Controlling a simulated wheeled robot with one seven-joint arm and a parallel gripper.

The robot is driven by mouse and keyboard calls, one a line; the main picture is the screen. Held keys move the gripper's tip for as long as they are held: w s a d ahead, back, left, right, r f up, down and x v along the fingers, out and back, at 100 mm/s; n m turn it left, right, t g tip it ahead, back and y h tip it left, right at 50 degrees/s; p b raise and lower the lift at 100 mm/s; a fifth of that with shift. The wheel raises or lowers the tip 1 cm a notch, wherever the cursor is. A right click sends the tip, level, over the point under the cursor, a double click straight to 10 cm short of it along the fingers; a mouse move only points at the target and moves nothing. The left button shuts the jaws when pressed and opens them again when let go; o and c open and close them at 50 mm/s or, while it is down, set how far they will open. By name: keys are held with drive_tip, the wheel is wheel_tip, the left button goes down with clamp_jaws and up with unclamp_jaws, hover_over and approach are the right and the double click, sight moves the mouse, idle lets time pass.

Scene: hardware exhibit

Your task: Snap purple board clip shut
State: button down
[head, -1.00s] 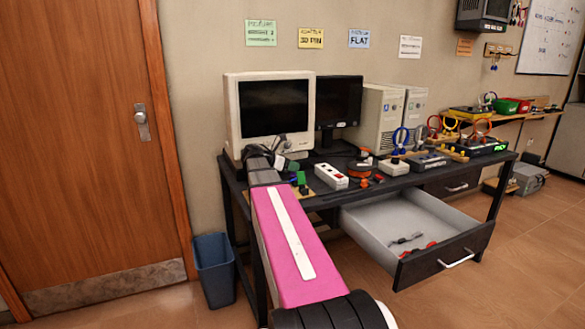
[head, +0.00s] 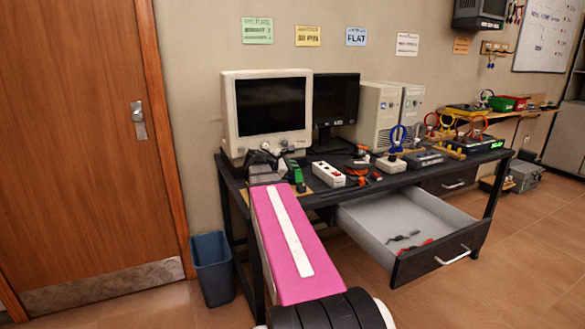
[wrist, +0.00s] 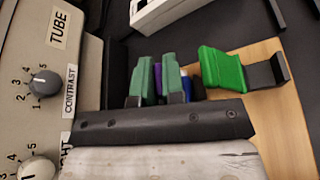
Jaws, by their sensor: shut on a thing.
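My gripper (wrist: 157,64) shows in the wrist view as two dark green finger pads on a dark bar. A purple piece (wrist: 158,80), apparently the purple board clip, is between the pads, and the gripper is shut on it. A bright green clip (wrist: 222,70) with a black end stands to the right on a wooden board (wrist: 283,125). In the head view my gripper is small and dark at the desk's left end.
A beige monitor (head: 268,115) stands close behind; its knob panel (wrist: 38,85) borders the gripper on the left. A white power strip (head: 328,174) lies to the right. The desk drawer (head: 405,235) is open. A blue bin (head: 212,268) stands on the floor at left.

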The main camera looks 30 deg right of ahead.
idle(0.4)
drive_tip(key=c, duration=1.2)
unclamp_jaws()
drive_tip(key=shift+a, duration=0.1)
drive_tip(key=v, duration=1)
drive_tip(key=shift+s+a, duration=0.1)
drive_tip(key=shift+a, duration=0.25)
